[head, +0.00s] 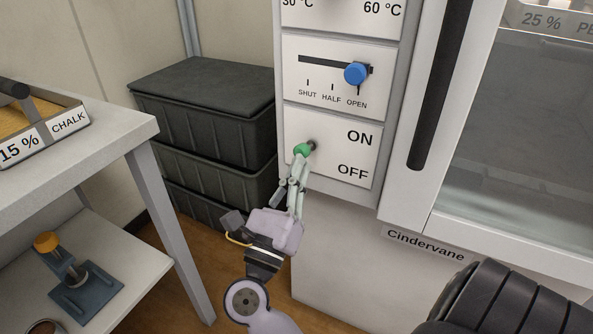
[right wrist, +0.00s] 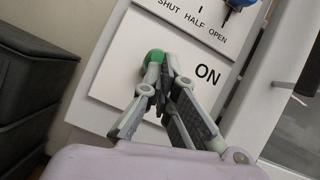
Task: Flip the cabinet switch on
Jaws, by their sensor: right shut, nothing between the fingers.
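The cabinet switch is a short lever with a green knob (head: 303,150) on a white panel (head: 335,165) marked ON at the top and OFF below. The knob sticks out from its dark pivot toward the lower left of the picture; I cannot tell clearly which position it is in. My right gripper (head: 298,162) is shut and empty, with its fingertips just below the knob. In the right wrist view, the green knob (right wrist: 155,57) shows just beyond the closed fingertips (right wrist: 160,78), partly hidden by them. I cannot tell whether they touch. My left gripper is out of view.
Above the switch, a blue slider knob (head: 356,73) stands at OPEN. A cabinet door with a dark handle (head: 440,85) is to the right. Dark stacked crates (head: 205,110) stand left of the panel.

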